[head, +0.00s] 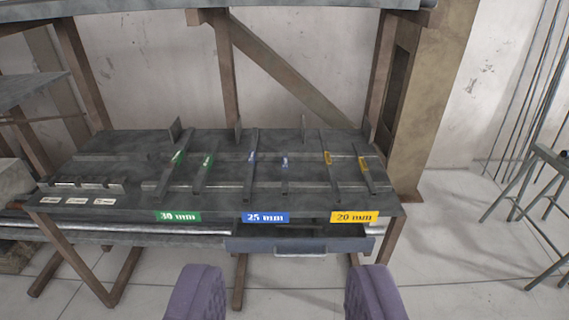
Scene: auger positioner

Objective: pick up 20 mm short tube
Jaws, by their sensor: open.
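The 20 mm short tube (365,176) is a thin dark tube with a yellow band. It lies pointing front to back on the dark workbench (110,145), behind the yellow "20 mm" label (354,217). A longer yellow-banded tube (332,177) lies just left of it. My gripper (282,292) shows as two purple padded fingers at the bottom edge of the head view. It is open and empty, in front of the bench and well short of the tube.
Blue-banded tubes (251,170) and green-banded tubes (172,170) lie to the left on the same bench. A drawer (299,245) sits under the front edge. A shelf (300,4) hangs above, a post (427,90) stands right, and a stool (545,152) is far right.

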